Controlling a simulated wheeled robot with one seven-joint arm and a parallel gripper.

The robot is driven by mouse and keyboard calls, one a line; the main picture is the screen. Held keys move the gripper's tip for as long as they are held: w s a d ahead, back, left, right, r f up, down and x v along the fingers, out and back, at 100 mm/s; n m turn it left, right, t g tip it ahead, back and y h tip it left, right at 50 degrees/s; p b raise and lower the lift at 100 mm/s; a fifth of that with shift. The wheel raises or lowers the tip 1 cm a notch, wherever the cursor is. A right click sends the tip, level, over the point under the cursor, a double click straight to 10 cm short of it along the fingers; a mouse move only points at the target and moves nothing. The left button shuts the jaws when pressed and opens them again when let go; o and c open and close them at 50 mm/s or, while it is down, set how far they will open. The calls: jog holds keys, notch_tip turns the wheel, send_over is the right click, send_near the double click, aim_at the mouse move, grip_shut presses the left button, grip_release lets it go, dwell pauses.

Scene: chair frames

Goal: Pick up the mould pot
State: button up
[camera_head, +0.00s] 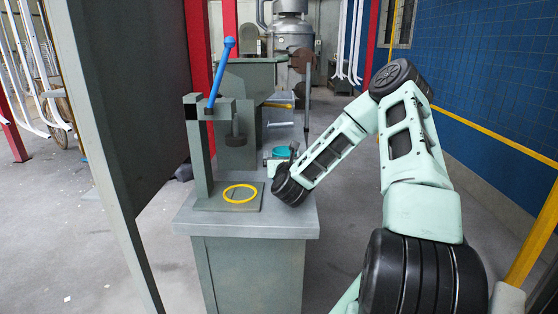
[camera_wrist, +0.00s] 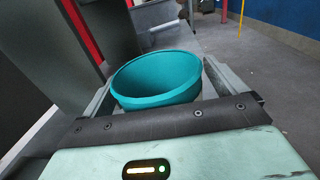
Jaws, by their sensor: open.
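The mould pot is a teal round bowl (camera_wrist: 158,78) with a wide open top, large in the wrist view. In the head view, only a small teal part of it (camera_head: 281,151) shows beyond my wrist, at the back right of the grey bench. My gripper (camera_wrist: 162,84) is open, with one grey finger on each side of the pot. The pot sits between the fingers; I cannot tell whether either finger touches it. Its lower part is hidden behind the gripper body. In the head view, my gripper (camera_head: 280,160) is mostly hidden by the black wrist.
A grey press (camera_head: 200,150) with a blue lever (camera_head: 221,72) stands on the bench (camera_head: 247,225), left of my wrist. A yellow ring (camera_head: 240,200) lies on its base plate. A dark panel (camera_head: 125,90) stands at left. More benches stand behind. Floor at right is open.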

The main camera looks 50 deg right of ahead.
jog(key=shift+w+d, duration=0.1)
jog(key=shift+d, duration=0.05)
jog(key=c, duration=1.2)
